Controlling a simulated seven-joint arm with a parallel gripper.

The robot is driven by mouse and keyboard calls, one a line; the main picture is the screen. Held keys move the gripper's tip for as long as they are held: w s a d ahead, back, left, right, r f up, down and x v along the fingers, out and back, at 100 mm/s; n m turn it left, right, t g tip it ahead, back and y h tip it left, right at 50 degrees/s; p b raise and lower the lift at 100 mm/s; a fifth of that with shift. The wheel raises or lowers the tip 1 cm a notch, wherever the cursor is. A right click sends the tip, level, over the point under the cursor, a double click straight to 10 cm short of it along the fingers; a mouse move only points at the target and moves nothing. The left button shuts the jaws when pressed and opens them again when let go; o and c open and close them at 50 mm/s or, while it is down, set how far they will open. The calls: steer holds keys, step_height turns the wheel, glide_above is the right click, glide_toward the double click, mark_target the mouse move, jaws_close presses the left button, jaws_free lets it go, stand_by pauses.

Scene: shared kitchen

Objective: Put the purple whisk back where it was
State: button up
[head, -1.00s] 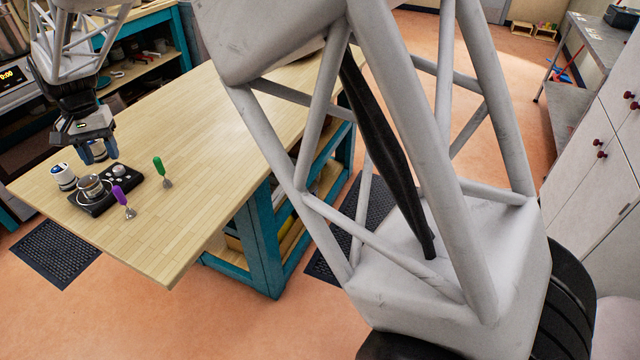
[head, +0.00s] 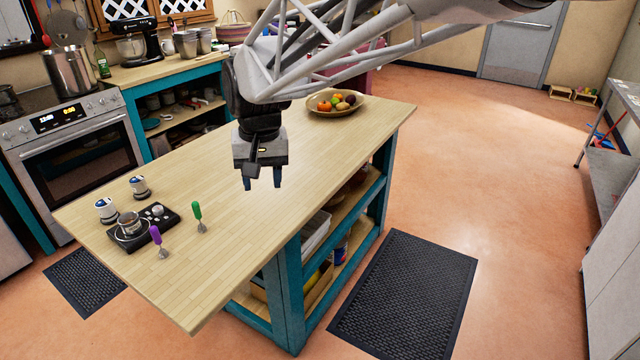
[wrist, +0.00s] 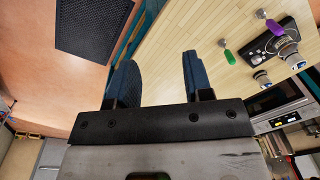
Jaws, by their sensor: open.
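The purple whisk (head: 156,238) stands upright, handle up, near the front left corner of the wooden table (head: 290,160). In the wrist view the purple whisk (wrist: 273,25) and the green whisk (wrist: 229,56) show at the upper right, apart from my fingers. My gripper (head: 262,180) is open and empty above the table's front edge, right of both whisks; it also shows in the wrist view (wrist: 157,80).
Two white-and-dark canisters (head: 106,210) stand behind the black scale. A fruit bowl (head: 335,103) sits at the table's far end. The middle of the tabletop is clear. A stove (head: 70,130) stands at the left, and a black mat (head: 405,290) lies on the floor.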

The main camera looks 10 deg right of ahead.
steer(key=s+d+f+t, duration=0.1)
steer(key=s+d+f, duration=0.1)
steer(key=s+d, duration=0.6)
steer(key=s+d+f+t, duration=0.1)
steer(key=s+d+f, duration=0.1)
steer(key=s+d, duration=0.5)
steer(key=s, duration=0.6)
steer(key=shift+s+d+h, duration=0.4)
steer(key=shift+f, duration=0.1)
